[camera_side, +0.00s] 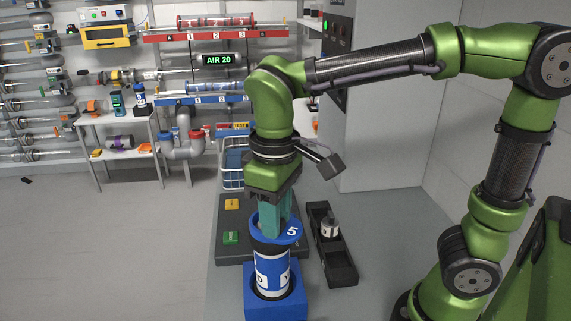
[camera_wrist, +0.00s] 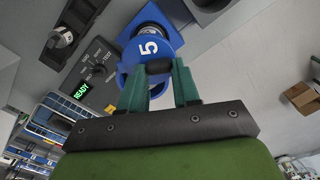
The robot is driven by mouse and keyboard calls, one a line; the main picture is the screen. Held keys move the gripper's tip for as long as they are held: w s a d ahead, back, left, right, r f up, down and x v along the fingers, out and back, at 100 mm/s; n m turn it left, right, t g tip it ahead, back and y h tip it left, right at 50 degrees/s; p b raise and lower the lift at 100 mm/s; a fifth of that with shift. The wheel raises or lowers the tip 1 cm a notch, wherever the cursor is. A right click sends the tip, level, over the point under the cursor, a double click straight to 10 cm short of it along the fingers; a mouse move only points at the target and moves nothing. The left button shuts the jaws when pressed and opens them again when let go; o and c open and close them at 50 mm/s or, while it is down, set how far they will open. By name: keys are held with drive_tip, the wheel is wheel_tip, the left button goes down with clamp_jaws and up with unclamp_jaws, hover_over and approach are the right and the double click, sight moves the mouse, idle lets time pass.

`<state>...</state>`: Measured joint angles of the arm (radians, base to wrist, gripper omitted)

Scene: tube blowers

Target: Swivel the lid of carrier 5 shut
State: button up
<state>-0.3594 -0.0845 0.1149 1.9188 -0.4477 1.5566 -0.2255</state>
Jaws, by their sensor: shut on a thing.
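Carrier 5 (camera_side: 271,268) is a blue and white canister standing upright in a blue square holder (camera_side: 290,305). Its blue lid (camera_side: 289,233), marked 5, sits at the top and juts out to the right of the body. In the wrist view the lid (camera_wrist: 147,48) lies off-centre, and a grey round part shows beyond it. My gripper (camera_side: 272,222) points down at the top of the carrier. The fingers partly hide the carrier's top in the side view.
A black tray (camera_side: 342,270) with a small canister (camera_side: 328,228) stands to the right. A dark panel (camera_side: 228,218) with yellow and green labels lies behind; its display (camera_wrist: 82,90) reads READY.

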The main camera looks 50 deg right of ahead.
drive_tip(key=w+m, duration=0.1)
drive_tip(key=m, duration=0.1)
drive_tip(key=w+m, duration=0.1)
drive_tip(key=m, duration=0.2)
drive_tip(key=shift+w+d+m, duration=0.15)
drive_tip(key=shift+w+m, duration=0.05)
drive_tip(key=shift+m, duration=0.1)
drive_tip(key=m, duration=0.1)
drive_tip(key=w+m, duration=0.1)
drive_tip(key=m, duration=0.1)
drive_tip(key=shift+w+d, duration=0.1)
drive_tip(key=shift+d, duration=0.25)
drive_tip(key=shift+w+d+m, duration=0.2)
drive_tip(key=shift+m, duration=0.6)
drive_tip(key=shift+w+d+m, duration=0.2)
drive_tip(key=shift+m, duration=0.6)
drive_tip(key=o, duration=1.1)
drive_tip(key=shift+c, duration=0.2)
wheel_tip(320, 180, up, 17)
